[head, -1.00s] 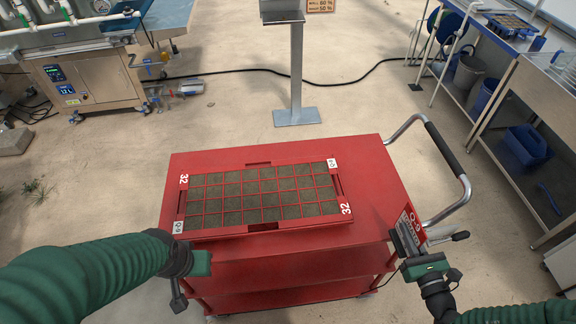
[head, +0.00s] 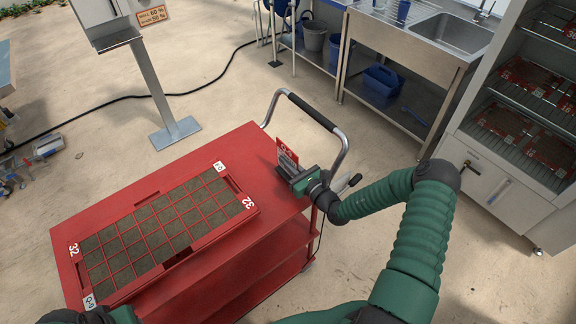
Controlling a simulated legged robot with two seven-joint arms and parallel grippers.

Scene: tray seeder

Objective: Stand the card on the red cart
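The red cart (head: 275,216) stands at the left and middle of the head view, its flat top at an angle. The card (head: 288,149) is a small red plate with white Q-9 lettering. It is upright at the right end of the cart top, near the handle. My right gripper (head: 287,163) is shut on its lower part and hides some of it. I cannot tell whether the card's lower edge touches the cart top. Only the wrist and top of my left gripper (head: 122,315) show at the bottom left edge; its fingers are out of the picture.
A red seed tray (head: 186,256) with soil-filled cells covers much of the cart top. The cart's metal handle (head: 338,150) rises beside my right gripper. A grey post (head: 155,85) stands behind. A sink bench (head: 420,45) and a shelved cabinet (head: 500,165) are at the right.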

